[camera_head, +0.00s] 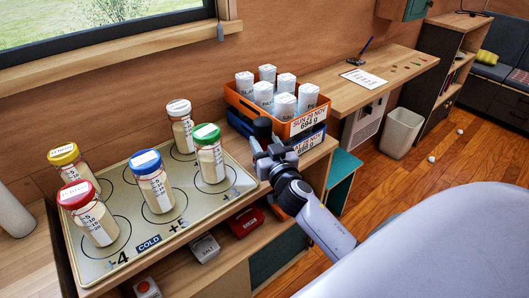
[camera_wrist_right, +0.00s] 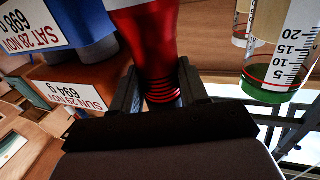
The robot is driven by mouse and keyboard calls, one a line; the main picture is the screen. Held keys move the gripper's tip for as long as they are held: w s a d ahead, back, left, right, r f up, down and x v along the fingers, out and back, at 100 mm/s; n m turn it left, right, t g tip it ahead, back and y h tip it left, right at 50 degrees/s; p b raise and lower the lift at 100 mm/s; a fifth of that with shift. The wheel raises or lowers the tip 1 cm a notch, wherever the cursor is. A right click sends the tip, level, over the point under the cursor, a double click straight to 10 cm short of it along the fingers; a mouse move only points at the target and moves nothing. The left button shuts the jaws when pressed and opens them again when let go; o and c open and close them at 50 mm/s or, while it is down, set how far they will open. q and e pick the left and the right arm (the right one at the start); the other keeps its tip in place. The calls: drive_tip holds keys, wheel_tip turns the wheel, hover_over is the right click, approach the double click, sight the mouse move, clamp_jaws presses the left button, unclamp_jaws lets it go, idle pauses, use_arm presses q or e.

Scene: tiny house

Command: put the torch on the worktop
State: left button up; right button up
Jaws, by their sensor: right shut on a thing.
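The torch (camera_wrist_right: 152,45), red with a ribbed neck, sits between the two dark fingers of my right gripper (camera_wrist_right: 158,92) in the right wrist view. My right gripper is shut on it. In the head view my right gripper (camera_head: 262,130) is at the front edge of the wooden worktop (camera_head: 318,152), just in front of the stacked crates; I cannot make out the torch there. My left gripper is not in view.
An orange crate (camera_head: 312,122) of white-topped cylinders stands on a blue crate beside my right gripper. Left of it, a marked plate (camera_head: 128,240) holds several jars, including a green-lidded jar (camera_head: 209,160). A desk (camera_head: 400,72) and bin (camera_head: 402,132) are farther right.

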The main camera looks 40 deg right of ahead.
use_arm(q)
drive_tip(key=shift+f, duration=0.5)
use_arm(e)
drive_tip(key=shift+f, duration=0.85)
drive_tip(key=shift+f+b, duration=0.2)
drive_tip(key=shift+b, duration=0.1)
drive_tip(key=o, duration=0.9)
drive_tip(key=shift+c, duration=0.2)
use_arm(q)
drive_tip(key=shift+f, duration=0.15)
use_arm(e)
drive_tip(key=shift+r, duration=0.1)
